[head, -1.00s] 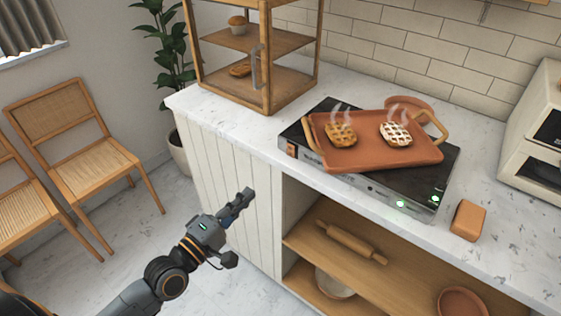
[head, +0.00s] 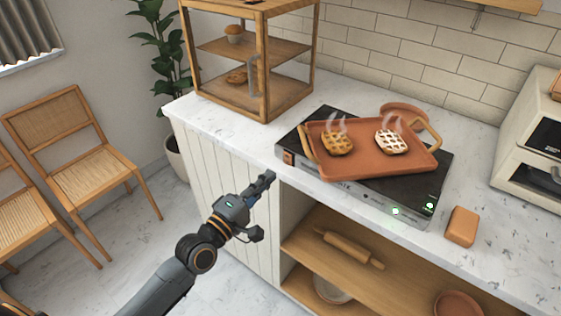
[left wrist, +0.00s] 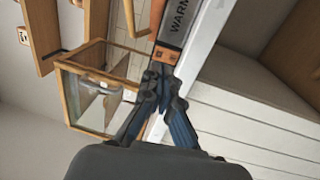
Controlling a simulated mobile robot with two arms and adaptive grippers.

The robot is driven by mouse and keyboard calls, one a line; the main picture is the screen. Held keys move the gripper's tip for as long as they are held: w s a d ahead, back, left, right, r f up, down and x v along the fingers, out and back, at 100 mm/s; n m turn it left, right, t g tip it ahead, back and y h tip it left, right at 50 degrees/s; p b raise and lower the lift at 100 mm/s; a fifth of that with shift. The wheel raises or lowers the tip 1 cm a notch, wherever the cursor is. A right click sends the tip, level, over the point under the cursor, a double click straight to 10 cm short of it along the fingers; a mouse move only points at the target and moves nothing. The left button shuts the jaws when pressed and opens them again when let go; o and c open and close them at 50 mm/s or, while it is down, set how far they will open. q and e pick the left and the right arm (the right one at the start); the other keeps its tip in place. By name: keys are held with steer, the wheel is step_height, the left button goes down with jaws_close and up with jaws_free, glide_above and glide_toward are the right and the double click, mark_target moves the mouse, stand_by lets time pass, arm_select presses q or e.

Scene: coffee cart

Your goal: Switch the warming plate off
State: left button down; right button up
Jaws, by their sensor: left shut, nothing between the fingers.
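The warming plate (head: 378,197) is a flat black-topped unit with a steel front, standing on the counter. Two green lights glow at its right front end. A copper-coloured switch (head: 288,158) sits at the left end of its front. In the left wrist view the switch (left wrist: 165,54) shows beside lettering starting "WARM", just beyond my fingertips. My left gripper (head: 268,179) is shut and empty, in front of the counter edge, below and left of the switch. I cannot tell whether the fingertips touch it. My right gripper is not in view.
A terracotta tray (head: 345,172) with two steaming pies lies on the plate. A wooden display case (head: 264,60) stands at the back left, and a brown block (head: 462,227) lies to the right. An open shelf (head: 345,246) is below. The counter's left front is clear.

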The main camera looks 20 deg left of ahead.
mark_target(288, 157)
arm_select(q)
steer(key=x, duration=0.6)
steer(key=shift+p, duration=0.35)
steer(key=shift+w+r+p, duration=0.15)
steer(key=shift+r+p, duration=0.3)
steer(key=shift+p, duration=0.8)
steer(key=shift+f+g, duration=0.25)
steer(key=shift+g, duration=0.05)
steer(key=shift+d, duration=0.1)
